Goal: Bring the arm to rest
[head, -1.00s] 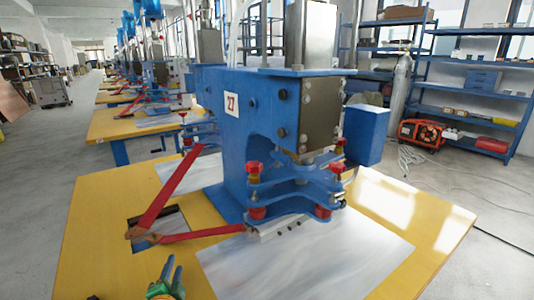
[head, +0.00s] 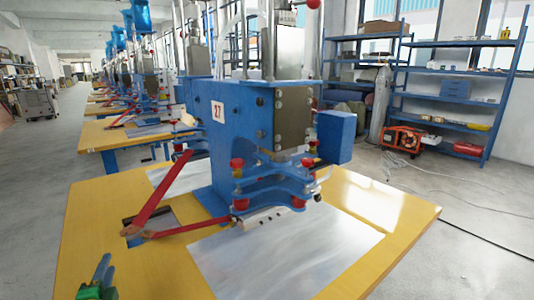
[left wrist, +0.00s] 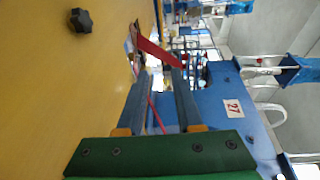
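My left gripper (head: 106,262) is at the bottom left of the head view, over the near left part of the yellow table (head: 85,225). Its two fingers stand apart in the left wrist view (left wrist: 160,72), with nothing held between them. The blue press (head: 245,125) marked 27 stands beyond the gripper, and it also shows at the right of the left wrist view (left wrist: 225,90). The red lever (head: 162,190) of the press is apart from the gripper and shows beyond the fingertips in the left wrist view (left wrist: 158,52). My right gripper is not in view.
A pale sheet (head: 290,255) lies on the table in front of the press. A black knob (left wrist: 80,20) is on the yellow surface in the left wrist view. Blue shelves (head: 455,70) and an orange machine (head: 402,138) stand at the back right. Open floor lies left of the table.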

